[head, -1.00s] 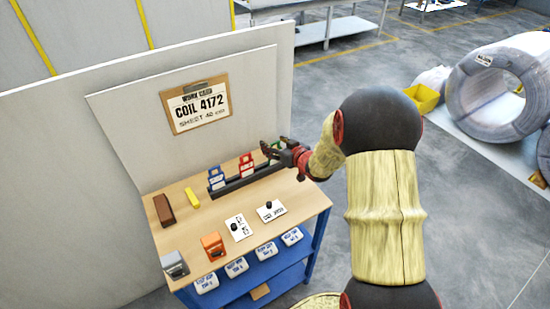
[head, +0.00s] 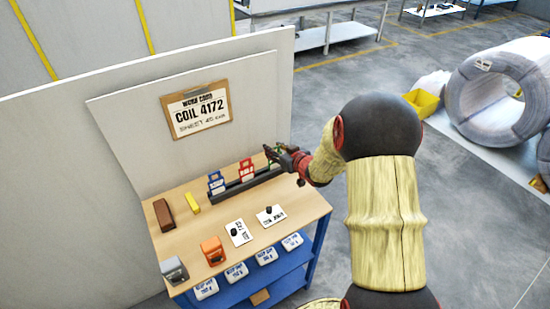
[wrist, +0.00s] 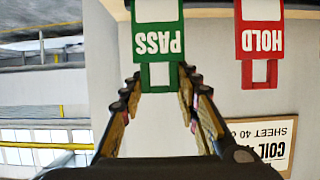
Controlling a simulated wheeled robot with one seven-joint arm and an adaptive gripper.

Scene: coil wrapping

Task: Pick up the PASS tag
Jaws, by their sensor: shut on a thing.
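The green-and-white PASS tag (wrist: 158,42) hangs upside down in the wrist view, its square loop handle between my fingertips. My gripper (wrist: 163,82) is shut on this handle. In the head view my gripper (head: 272,154) is at the right end of the dark tag rack (head: 262,178), and only a little green of the tag shows by the fingers. I cannot tell if the tag's lower end is still in the rack. The red HOLD tag (wrist: 261,40) is beside it, apart from my fingers; it also stands in the rack in the head view (head: 246,170).
A blue tag (head: 216,183) stands in the rack's left part. The wooden bench top (head: 185,230) holds a brown block (head: 163,214), a yellow block (head: 192,202), an orange device (head: 213,250) and two white cards. A backboard with a work card (head: 197,108) rises behind.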

